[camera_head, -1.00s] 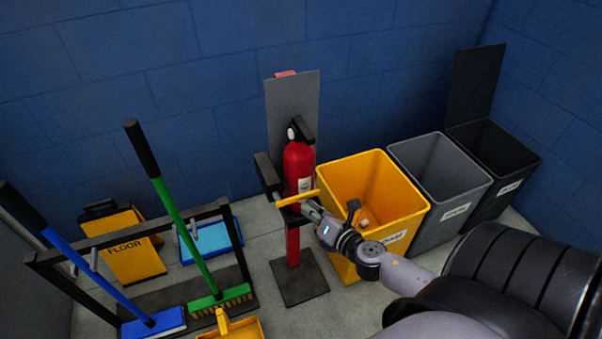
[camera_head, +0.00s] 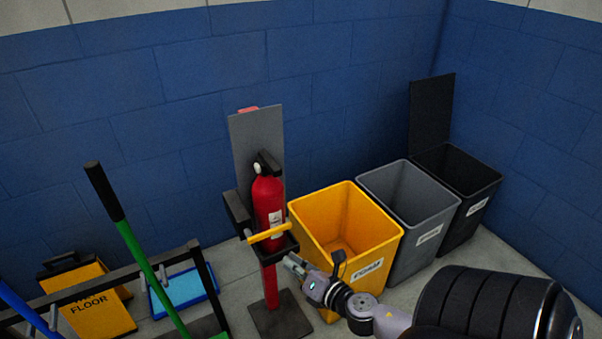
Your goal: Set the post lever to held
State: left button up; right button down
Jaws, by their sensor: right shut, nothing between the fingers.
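The post lever (camera_head: 268,234) is a yellow bar standing across the front of a red post (camera_head: 270,285), below the red fire extinguisher (camera_head: 268,205). It slopes slightly, its right end higher than its left. My right gripper (camera_head: 287,262) is shut and empty, just below and to the right of the lever's right end, in front of the yellow bin. Whether its fingertips touch the dark bracket by the post, I cannot tell. My left gripper is not in view.
A yellow bin (camera_head: 379,235), a grey bin (camera_head: 411,253) and a black bin (camera_head: 480,190) stand to the right. A yellow floor sign (camera_head: 95,312), a blue dustpan (camera_head: 184,292) and a rack with a green-handled broom (camera_head: 137,250) are at the left. Floor is clear between rack and post base.

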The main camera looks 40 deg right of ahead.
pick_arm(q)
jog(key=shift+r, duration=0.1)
pick_arm(e)
jog(key=shift+s+a+r, duration=0.2)
jog(key=shift+s+r, duration=0.05)
jog(key=shift+s, duration=0.45)
jog(key=shift+s+a+r, duration=0.2)
jog(key=shift+s+r, duration=0.1)
jog(key=shift+s, duration=0.4)
jog(key=shift+s+a+r, duration=0.2)
jog(key=shift+s+r, duration=0.05)
jog(key=shift+s, duration=0.45)
